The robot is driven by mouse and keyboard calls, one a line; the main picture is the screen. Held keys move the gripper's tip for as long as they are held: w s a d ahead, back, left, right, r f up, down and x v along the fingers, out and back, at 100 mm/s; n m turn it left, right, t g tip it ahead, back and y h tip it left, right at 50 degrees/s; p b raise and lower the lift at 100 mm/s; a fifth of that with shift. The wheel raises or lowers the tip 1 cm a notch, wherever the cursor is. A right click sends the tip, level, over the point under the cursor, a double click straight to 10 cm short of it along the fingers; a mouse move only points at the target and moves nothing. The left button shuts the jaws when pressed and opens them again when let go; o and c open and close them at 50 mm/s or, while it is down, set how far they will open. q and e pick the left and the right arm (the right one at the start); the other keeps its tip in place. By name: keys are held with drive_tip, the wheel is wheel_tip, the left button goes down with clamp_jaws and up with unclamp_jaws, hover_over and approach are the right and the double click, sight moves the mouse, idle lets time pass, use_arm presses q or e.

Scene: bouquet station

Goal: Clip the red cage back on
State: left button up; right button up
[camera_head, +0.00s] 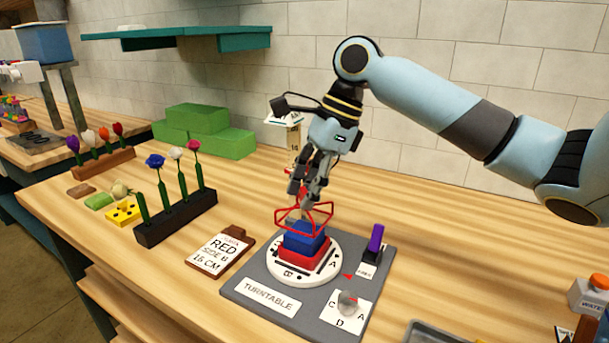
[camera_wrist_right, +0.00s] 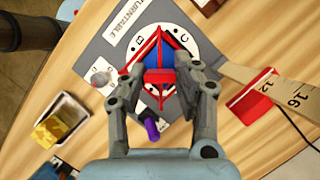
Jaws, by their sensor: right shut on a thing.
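A red wire cage (camera_head: 281,213) is held in my right gripper (camera_head: 308,197). The fingers are shut on its upper part. The cage is around or just above the top of a blue block (camera_head: 303,238); I cannot tell whether it is seated. The blue block stands in a red base (camera_head: 309,256) on the white turntable disc (camera_head: 329,273). In the right wrist view, the cage (camera_wrist_right: 160,48) lies over the blue block (camera_wrist_right: 171,48), between the fingers (camera_wrist_right: 162,80). My left gripper is not in view.
A grey turntable board (camera_head: 245,284) carries a knob (camera_head: 348,302) and a purple lever (camera_head: 376,238). A card reading "RED SIDE B 16 CM" (camera_head: 220,254) lies to its left. A black rack (camera_head: 176,222) with flowers stands farther left. A ruler (camera_head: 294,138) stands behind the gripper.

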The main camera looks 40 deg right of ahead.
drive_tip(key=shift+w+d, duration=0.15)
drive_tip(key=shift+w, duration=0.05)
drive_tip(key=shift+f, duration=0.15)
drive_tip(key=f+b, duration=0.1)
drive_tip(key=b, duration=0.2)
drive_tip(key=shift+f+b, duration=0.3)
drive_tip(key=shift+f, duration=0.55)
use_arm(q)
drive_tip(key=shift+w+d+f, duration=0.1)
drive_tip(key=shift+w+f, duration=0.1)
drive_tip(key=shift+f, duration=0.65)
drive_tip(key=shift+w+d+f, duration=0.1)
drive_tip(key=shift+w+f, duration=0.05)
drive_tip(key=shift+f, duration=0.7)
use_arm(e)
drive_tip(key=shift+f, duration=0.65)
use_arm(q)
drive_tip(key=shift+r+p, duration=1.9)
drive_tip(key=shift+p, duration=0.1)
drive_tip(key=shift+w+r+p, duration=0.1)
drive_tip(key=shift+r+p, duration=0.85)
use_arm(e)
drive_tip(key=shift+f, duration=0.15)
